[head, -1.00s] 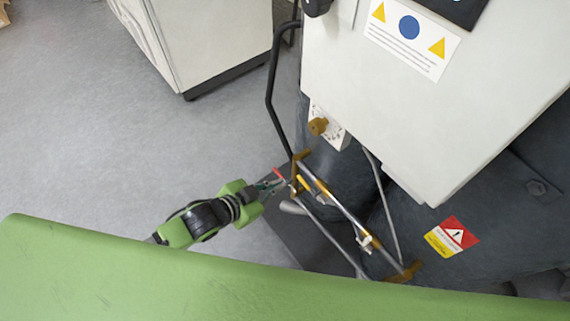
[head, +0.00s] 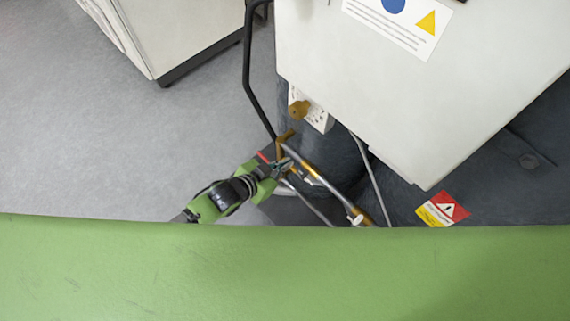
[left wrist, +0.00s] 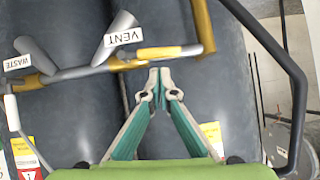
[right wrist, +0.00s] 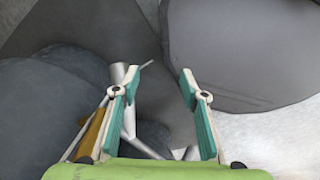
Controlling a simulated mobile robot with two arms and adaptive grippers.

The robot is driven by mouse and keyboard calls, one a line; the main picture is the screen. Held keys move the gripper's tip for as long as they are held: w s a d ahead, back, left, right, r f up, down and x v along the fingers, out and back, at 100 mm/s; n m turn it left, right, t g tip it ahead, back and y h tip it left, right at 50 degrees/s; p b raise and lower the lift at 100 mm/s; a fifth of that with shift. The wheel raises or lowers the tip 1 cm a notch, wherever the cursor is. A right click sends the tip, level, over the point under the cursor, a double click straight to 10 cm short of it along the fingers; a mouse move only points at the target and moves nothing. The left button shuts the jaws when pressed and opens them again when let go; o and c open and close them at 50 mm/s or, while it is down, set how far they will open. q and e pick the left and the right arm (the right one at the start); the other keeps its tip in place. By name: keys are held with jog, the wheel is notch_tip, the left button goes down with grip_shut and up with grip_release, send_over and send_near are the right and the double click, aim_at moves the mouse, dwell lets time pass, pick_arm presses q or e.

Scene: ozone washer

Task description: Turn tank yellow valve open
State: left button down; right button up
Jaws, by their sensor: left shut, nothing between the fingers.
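A small yellow valve handle (left wrist: 158,52) lies along the pipe in the left wrist view, beside the white VENT label (left wrist: 122,36). My left gripper (left wrist: 160,76) is shut and empty, with its fingertips just below the handle in that view. I cannot tell whether they touch it. In the head view, my left gripper (head: 283,168) is at the upper end of the pipework and hides part of it. My right gripper (right wrist: 161,78) is open over dark, rounded surfaces, with a silver tube (right wrist: 128,110) near its left finger.
The large white cabinet (head: 420,100) overhangs the dark tanks (head: 480,165). A brass knob (head: 298,109) sits above the pipework. A black bent rail (left wrist: 285,60) stands right of my left gripper. Grey floor (head: 120,130) is clear at the left.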

pick_arm(q)
jog(key=f, duration=0.3)
jog(key=shift+w+a+b, duration=0.2)
jog(key=shift+w+b, duration=0.1)
jog(key=shift+b, duration=0.1)
pick_arm(e)
jog(key=shift+s+f, duration=0.25)
jog(key=shift+s, duration=0.3)
jog(key=shift+s+f, duration=0.2)
jog(key=shift+s, duration=0.3)
pick_arm(q)
jog(key=shift+r, duration=0.1)
